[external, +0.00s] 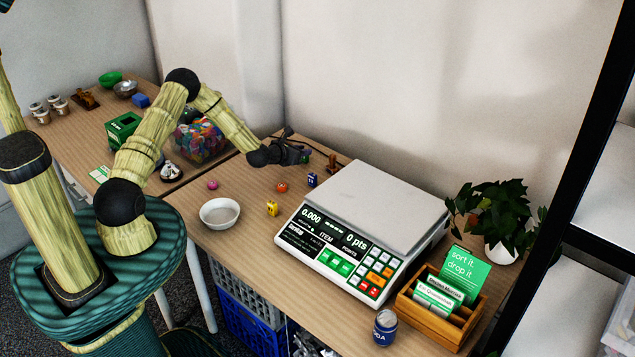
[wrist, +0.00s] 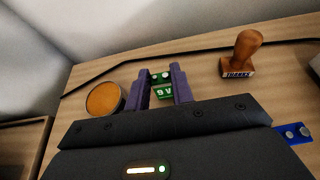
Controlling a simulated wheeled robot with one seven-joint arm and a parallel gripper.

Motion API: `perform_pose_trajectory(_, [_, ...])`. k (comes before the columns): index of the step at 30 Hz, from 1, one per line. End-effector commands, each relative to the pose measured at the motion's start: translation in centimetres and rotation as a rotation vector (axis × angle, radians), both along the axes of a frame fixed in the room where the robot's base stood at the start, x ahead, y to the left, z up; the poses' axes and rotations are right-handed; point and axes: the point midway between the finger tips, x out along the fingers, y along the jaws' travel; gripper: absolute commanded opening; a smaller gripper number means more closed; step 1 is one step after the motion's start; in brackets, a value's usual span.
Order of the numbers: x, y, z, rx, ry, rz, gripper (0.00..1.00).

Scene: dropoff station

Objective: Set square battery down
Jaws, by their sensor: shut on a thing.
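The square battery, a small green block marked 9V (wrist: 163,91), sits between the fingers of my gripper (wrist: 165,80) in the wrist view. My gripper is shut on it, with one purple finger on each side. In the external view my gripper (external: 299,156) is low over the back of the wooden table, left of the scale. The battery is too small there to make out clearly. Whether its underside touches the table cannot be told.
A wooden stamp (wrist: 241,55) stands right of the battery and a round orange-topped item (wrist: 104,98) left of it. A black cable (wrist: 130,62) runs behind.

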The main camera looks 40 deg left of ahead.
Motion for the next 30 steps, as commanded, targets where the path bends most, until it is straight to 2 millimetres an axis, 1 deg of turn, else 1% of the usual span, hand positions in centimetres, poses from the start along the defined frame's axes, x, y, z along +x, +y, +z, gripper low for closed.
perform_pose_trajectory(5, [0.0, 0.0, -0.4, 0.0, 0.0, 0.0, 0.01])
perform_pose_trajectory(6, [0.0, 0.0, -0.2, 0.001, 0.0, 0.0, 0.31])
perform_pose_trajectory(8, [0.0, 0.0, -0.2, 0.001, 0.001, 0.0, 0.43])
perform_pose_trajectory(9, [0.0, 0.0, -0.2, 0.001, 0.001, 0.0, 0.45])
perform_pose_trajectory(16, [0.0, 0.0, -0.2, 0.001, 0.0, 0.0, 0.45])
perform_pose_trajectory(20, [0.0, 0.0, 0.2, 0.001, 0.0, 0.0, 0.45])
perform_pose_trajectory(26, [-1.8, 0.1, 0.7, 0.0, 0.001, 0.0, 0.45])
perform_pose_trajectory(30, [-3.8, 0.1, 1.6, -0.001, 0.001, 0.0, 0.45])
